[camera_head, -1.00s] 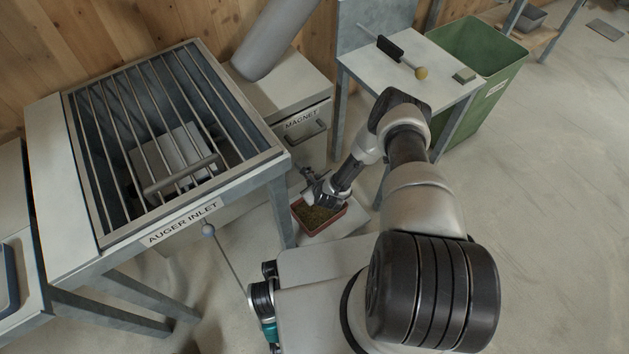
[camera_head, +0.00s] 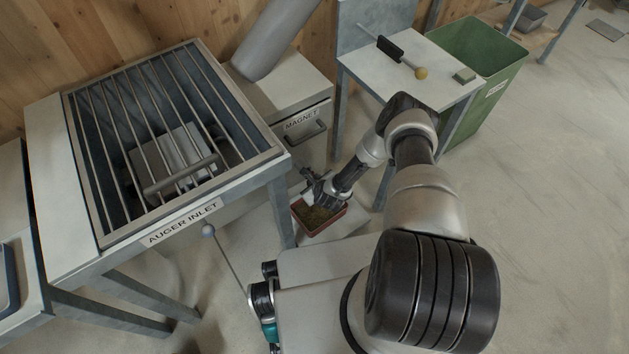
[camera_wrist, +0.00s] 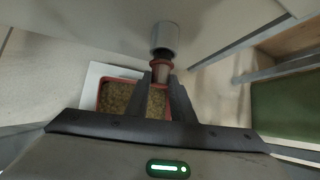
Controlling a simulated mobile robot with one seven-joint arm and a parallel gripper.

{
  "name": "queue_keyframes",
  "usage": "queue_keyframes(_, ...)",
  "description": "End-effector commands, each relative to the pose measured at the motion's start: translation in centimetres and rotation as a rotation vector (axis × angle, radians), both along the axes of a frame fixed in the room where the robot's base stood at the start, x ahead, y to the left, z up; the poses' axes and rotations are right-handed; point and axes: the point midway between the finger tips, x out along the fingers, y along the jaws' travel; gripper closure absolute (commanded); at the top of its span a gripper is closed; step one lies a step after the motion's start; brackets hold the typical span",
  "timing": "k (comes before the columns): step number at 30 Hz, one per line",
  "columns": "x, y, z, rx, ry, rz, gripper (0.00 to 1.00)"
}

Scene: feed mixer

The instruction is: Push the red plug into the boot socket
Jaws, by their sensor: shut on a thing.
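The red plug (camera_wrist: 160,66) shows in the wrist view as a red-rimmed tapered piece between my fingertips. My gripper (camera_wrist: 160,84) is shut on it. The grey cylindrical end of the boot socket (camera_wrist: 165,36) is directly beyond the plug, nearly in line with it. The plug's rim is right at the socket's near end; I cannot tell whether they touch or how far it is in. In the head view my gripper (camera_head: 319,190) is low beside the mixer's right leg, and the plug is too small or hidden to make out.
A red tray of brown feed (camera_head: 340,212) sits on a pale block below my gripper; the tray also shows in the wrist view (camera_wrist: 104,88). The grated auger inlet (camera_head: 190,213) is left, the magnet drawer (camera_head: 305,122) behind. A white-topped table (camera_head: 440,92) and green bin (camera_head: 505,62) stand right.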

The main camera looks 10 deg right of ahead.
Motion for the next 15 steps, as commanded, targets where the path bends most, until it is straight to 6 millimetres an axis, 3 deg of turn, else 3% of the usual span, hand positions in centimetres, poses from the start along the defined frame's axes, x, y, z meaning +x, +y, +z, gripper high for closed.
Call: queue_keyframes(15, 0.68, 0.24, -0.01, -0.001, 0.000, -0.001, 1.00)
